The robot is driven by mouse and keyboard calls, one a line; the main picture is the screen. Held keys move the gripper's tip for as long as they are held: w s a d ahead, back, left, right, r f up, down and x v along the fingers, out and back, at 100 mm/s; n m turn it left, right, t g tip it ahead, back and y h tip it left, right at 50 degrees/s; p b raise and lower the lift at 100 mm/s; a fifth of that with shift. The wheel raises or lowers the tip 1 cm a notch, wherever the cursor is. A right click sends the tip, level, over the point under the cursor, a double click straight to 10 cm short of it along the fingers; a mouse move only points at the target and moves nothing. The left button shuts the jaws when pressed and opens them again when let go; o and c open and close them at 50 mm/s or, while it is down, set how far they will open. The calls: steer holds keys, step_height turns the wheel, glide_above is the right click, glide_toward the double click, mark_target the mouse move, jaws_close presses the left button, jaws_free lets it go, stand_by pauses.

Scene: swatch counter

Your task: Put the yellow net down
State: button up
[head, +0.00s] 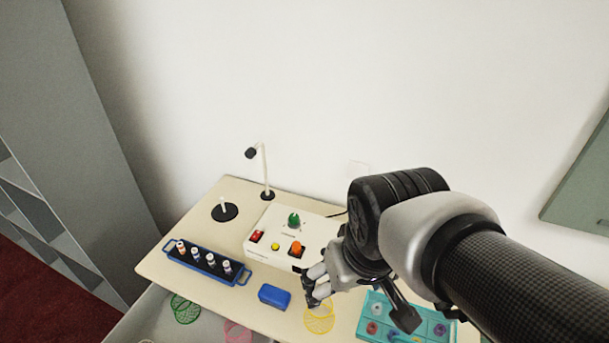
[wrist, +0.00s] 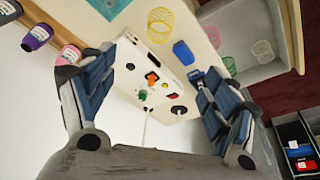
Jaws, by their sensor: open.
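The yellow net (head: 319,318) lies flat on the cream counter (head: 205,285), near its front edge and between the blue block and the teal tray. It also shows in the wrist view (wrist: 160,22) at the top, beyond my fingers. My gripper (head: 313,291) is open, and no net shows between its fingers. In the head view its fingertips appear just above and behind the net. In the wrist view the two fingers (wrist: 152,68) are spread wide, with the net apart from both. The exact height of my gripper over the counter is hard to tell.
A white control box (head: 270,248) with knobs stands behind. A blue block (head: 274,296) lies left of the net, a blue bottle rack (head: 240,279) farther left. A teal tray (head: 362,328) is at right. Green (head: 185,309) and pink (head: 237,332) nets lie in a pale bin in front.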

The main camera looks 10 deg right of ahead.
steer(key=shift+t, duration=0.6)
steer(key=s, duration=0.1)
steer(key=s+r, duration=0.1)
steer(key=s, duration=0.1)
steer(key=s+r, duration=0.1)
steer(key=shift+s+r, duration=0.15)
steer(key=shift+s, duration=0.25)
